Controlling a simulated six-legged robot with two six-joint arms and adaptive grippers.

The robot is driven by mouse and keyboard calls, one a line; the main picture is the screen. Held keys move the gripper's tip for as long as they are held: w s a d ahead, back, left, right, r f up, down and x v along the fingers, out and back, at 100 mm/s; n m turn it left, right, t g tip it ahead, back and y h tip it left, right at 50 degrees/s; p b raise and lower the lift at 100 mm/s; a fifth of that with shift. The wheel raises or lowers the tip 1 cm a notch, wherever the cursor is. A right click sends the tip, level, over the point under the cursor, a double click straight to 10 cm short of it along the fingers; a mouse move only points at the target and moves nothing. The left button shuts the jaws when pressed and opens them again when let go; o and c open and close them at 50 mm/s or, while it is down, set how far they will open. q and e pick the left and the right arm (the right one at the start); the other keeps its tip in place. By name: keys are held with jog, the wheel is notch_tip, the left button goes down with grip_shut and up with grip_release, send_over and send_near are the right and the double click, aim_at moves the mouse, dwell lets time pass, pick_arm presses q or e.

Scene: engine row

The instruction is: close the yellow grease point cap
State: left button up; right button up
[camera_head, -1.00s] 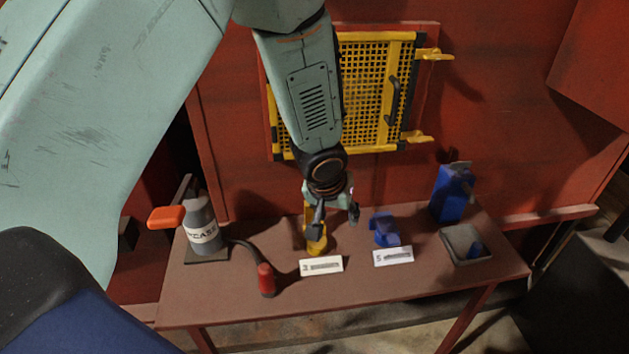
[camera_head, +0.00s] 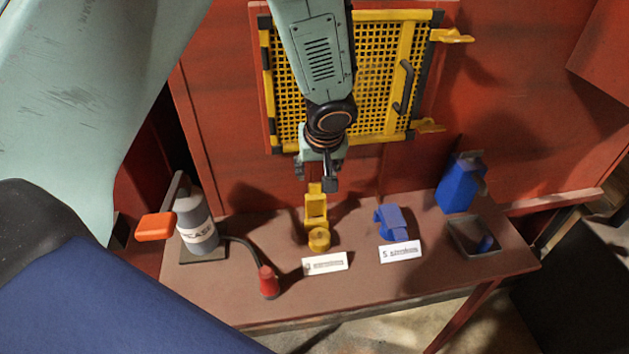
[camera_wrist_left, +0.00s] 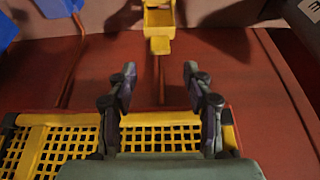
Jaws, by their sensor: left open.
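The yellow grease point (camera_head: 319,240) stands on the red-brown bench, left of the blue one. Its round front part shows uncovered. Its yellow cap (camera_head: 316,207) is box-like with a tab at the far end and lies back behind the round part, toward the wall. My left gripper (camera_head: 318,178) is open and empty, just above and behind the cap, apart from it. In the left wrist view the open fingers (camera_wrist_left: 160,72) point toward the cap's tab (camera_wrist_left: 160,45), with a gap between; the round part is not clear there. My right gripper is not in view.
A blue grease point (camera_head: 393,223) stands to the right, with a blue container (camera_head: 460,184) and a grey tray (camera_head: 473,237) beyond. A grease pump (camera_head: 196,222) with a red-tipped hose (camera_head: 268,281) is left. A yellow mesh door (camera_head: 385,75) is behind.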

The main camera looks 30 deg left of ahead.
aim_at(315, 184)
pick_arm(q)
jog(key=b+x, duration=0.1)
jog(key=x, duration=0.6)
jog(key=shift+s+a+f, duration=0.1)
jog(key=shift+d+f, duration=0.2)
jog(key=shift+f, duration=0.05)
jog(key=shift+a, duration=0.3)
jog(key=shift+c, duration=0.8)
jog(key=shift+d, duration=0.2)
jog(key=c, duration=0.5)
jog(key=shift+a, duration=0.15)
jog(key=c, duration=0.4)
grip_shut()
